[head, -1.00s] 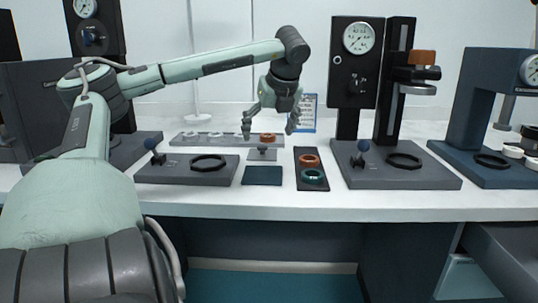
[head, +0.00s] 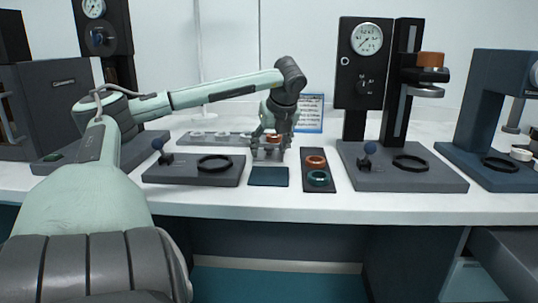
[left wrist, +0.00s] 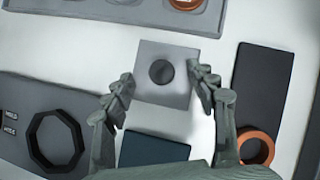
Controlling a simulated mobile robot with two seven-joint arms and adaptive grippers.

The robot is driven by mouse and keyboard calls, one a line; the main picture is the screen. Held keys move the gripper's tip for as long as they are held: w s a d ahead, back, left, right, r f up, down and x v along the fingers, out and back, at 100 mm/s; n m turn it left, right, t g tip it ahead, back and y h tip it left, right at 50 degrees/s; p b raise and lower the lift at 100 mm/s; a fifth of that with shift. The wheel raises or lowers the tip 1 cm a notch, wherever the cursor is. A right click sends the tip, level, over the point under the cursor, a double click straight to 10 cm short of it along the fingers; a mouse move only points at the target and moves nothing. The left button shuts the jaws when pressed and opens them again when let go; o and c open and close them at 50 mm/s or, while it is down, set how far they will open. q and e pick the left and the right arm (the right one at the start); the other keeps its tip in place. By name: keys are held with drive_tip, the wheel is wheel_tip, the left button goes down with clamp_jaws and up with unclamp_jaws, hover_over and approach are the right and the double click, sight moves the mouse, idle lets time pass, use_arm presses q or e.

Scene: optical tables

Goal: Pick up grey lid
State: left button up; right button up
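The grey lid (left wrist: 151,92) is a flat square plate with a dark round knob in its middle, seen in the left wrist view. It lies on the white table. My left gripper (head: 270,153) points down over it in the head view and mostly hides it there. In the left wrist view the fingers of this gripper (left wrist: 161,82) are apart, one on each side of the lid, with the knob between them. I cannot tell whether the fingers touch the lid's edges. My right gripper is not in view.
A dark blue-green square plate (head: 268,177) lies in front of the lid. A dark tray (head: 318,188) with an orange and a green ring is to its right. A long grey tray (head: 235,141) is behind. Gauge stands (head: 402,183) stand further right.

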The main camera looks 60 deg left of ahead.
use_arm(q)
drive_tip(key=shift+f, duration=0.15)
clamp_jaws()
